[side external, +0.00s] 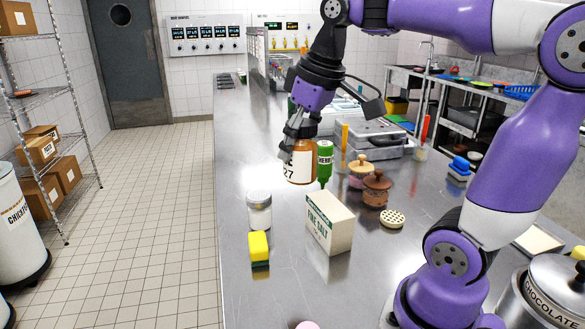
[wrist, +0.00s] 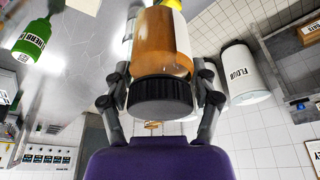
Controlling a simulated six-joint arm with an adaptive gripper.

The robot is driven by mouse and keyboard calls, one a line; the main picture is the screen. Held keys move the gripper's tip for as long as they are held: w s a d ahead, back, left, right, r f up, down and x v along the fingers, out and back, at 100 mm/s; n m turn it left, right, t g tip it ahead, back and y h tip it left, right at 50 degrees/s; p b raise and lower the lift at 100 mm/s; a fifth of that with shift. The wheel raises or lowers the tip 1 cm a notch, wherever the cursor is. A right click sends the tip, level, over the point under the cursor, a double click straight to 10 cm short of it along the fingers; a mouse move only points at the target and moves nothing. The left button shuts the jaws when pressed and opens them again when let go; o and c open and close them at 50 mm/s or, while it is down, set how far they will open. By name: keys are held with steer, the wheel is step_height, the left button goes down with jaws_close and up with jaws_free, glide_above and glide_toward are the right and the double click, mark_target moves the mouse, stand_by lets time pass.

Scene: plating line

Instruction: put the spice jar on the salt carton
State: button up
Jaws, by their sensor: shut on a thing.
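My gripper (side external: 300,134) is shut on the spice jar (side external: 302,166), an amber jar with a white label, and holds it upright above the counter. In the wrist view the jar (wrist: 163,48) shows its black lid between my fingers. The salt carton (side external: 329,222), a cream box with green lettering reading "FINE SALT", stands on the counter below and slightly right of the jar in the side view. The jar is apart from the carton.
A glass jar with a pale lid (side external: 259,211) and a yellow sponge (side external: 259,247) sit left of the carton. A green bottle (side external: 325,160), brown lidded pots (side external: 376,189) and a perforated round disc (side external: 392,218) stand behind and right. The steel counter (side external: 240,150) is clear at the far left.

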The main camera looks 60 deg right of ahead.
steer(key=shift+s+d+f, duration=0.2)
steer(key=shift+d+f, duration=2.5)
steer(key=shift+d, duration=0.15)
steer(key=shift+s+d+f, duration=0.2)
steer(key=shift+d+f, duration=2.5)
steer(key=shift+d, duration=0.1)
steer(key=shift+f, duration=0.2)
steer(key=o, duration=1.3)
steer(key=shift+o, duration=0.2)
